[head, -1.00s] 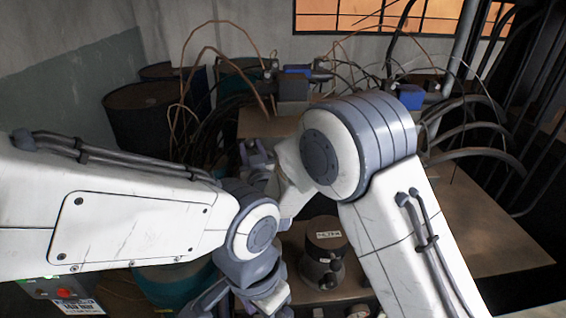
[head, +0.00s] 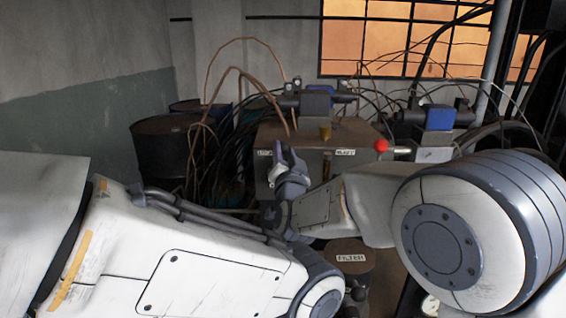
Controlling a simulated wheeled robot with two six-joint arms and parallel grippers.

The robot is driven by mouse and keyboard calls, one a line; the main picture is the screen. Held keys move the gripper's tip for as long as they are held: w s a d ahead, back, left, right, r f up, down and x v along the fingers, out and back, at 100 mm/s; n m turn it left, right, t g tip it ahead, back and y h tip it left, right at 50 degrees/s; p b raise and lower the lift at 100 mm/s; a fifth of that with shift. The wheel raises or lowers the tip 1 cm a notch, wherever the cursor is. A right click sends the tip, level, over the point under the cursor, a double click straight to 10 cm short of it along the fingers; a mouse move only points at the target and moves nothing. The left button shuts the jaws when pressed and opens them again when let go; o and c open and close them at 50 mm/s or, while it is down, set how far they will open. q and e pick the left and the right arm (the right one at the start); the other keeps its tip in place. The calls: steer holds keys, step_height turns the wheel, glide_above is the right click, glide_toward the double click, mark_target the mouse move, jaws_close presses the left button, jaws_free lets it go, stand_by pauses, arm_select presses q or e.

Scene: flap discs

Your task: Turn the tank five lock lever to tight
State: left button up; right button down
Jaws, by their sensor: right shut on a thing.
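My right gripper (head: 284,160) is in front of the near face of a brown metal tank box (head: 308,135). Its fingers point up between two small white labels, a left one (head: 264,153) and a right one (head: 345,152), too small to read surely. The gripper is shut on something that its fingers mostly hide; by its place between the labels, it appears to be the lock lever. My left arm crosses the lower left, and its gripper is out of view.
A red-knobbed handle (head: 381,146) sticks out near the box's right side. A filter canister (head: 348,262) stands below. Dark drums (head: 160,150) and hoses crowd the left.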

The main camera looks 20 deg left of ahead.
arm_select(q)
steer(key=shift+f, duration=0.2)
stand_by(0.3)
arm_select(e)
steer(key=c, duration=0.5)
jaws_free()
steer(key=shift+d, duration=0.1)
